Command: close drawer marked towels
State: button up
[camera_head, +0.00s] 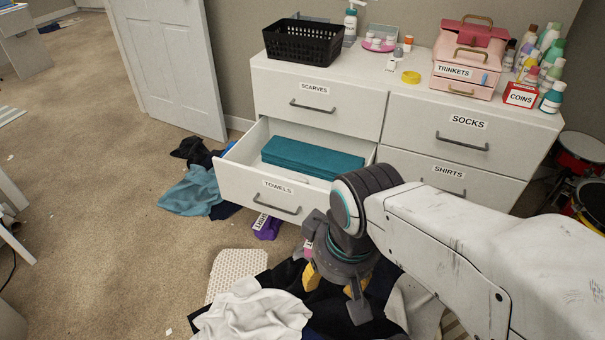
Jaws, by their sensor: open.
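The drawer marked TOWELS (235,183) is the lower left drawer of the white dresser. It is pulled out, and a folded teal towel (312,157) lies inside it. Its grey handle (276,205) is on the front below the label. My gripper (335,296) points down in front of the dresser, to the right of and nearer than the drawer front, above the clothes on the floor. It is open. My arm hides the right end of the drawer front and part of the SHIRTS drawer.
Clothes pile up on the floor below my gripper, including a white cloth (252,312). A blue cloth (192,190) and dark clothes lie left of the drawer. The SCARVES (314,100), SOCKS (468,135) and SHIRTS (428,180) drawers are shut. Open carpet (100,200) extends left.

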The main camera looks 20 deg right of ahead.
aim_at(252, 175)
jog(key=i+j+u, duration=0.1)
jog(key=i, duration=0.2)
jog(key=i+j+u, duration=0.1)
jog(key=i, duration=0.25)
jog(key=i+j+u, duration=0.4)
jog(key=i+j, duration=0.55)
jog(key=i, duration=0.15)
jog(key=i+j, duration=0.15)
jog(key=j, duration=0.15)
jog(key=i+j+u, duration=0.15)
jog(key=i+j, duration=0.05)
jog(key=j, duration=0.1)
